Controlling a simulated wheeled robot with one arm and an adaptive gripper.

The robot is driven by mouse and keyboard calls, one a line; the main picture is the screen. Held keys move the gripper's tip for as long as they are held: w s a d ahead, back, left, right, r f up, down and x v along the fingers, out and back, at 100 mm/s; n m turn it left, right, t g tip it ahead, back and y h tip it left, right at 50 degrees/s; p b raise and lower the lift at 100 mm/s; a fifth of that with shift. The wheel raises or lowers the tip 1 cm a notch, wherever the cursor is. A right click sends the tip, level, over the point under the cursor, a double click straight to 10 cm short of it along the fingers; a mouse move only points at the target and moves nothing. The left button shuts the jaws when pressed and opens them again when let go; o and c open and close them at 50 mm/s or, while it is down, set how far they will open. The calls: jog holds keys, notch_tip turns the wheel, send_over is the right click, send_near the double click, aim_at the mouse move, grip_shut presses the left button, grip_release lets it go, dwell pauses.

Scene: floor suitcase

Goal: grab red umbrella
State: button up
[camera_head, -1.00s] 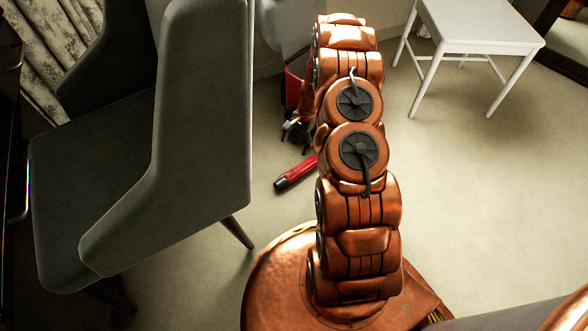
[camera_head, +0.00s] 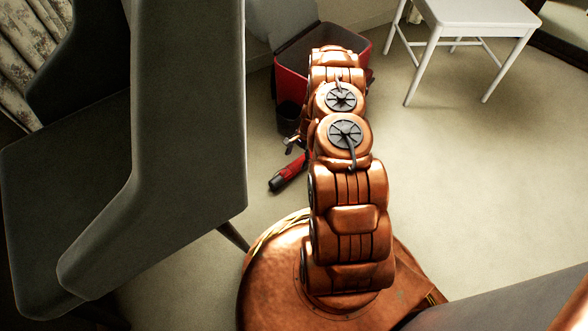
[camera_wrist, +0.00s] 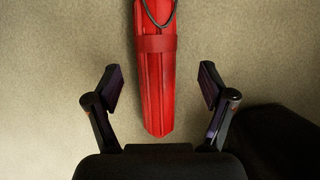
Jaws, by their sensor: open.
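The red umbrella (camera_wrist: 154,75) lies on the carpet, folded, with a strap band and a dark cord loop at its upper end in the wrist view. Its lower end sits between the open fingers of my gripper (camera_wrist: 160,88), with a gap on both sides. In the head view the umbrella (camera_head: 289,173) lies left of my arm, its black-tipped end toward me. The far part is hidden behind my arm. My gripper (camera_head: 293,144) shows only in part there, close over the umbrella.
An open red suitcase (camera_head: 290,80) stands behind my arm. A grey chair (camera_head: 185,130) is close on the left. A white stool (camera_head: 480,15) is at the back right. The carpet (camera_head: 460,160) on the right is clear. In the wrist view a dark shape (camera_wrist: 275,140) lies at lower right.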

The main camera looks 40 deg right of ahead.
aim_at(296, 163)
jog(key=x, duration=0.1)
jog(key=b+x, duration=0.2)
jog(key=shift+s+d+f, duration=0.15)
jog(key=shift+s+f, duration=0.1)
jog(key=shift+f, duration=0.55)
jog(key=shift+r, duration=0.1)
jog(key=c, duration=1.5)
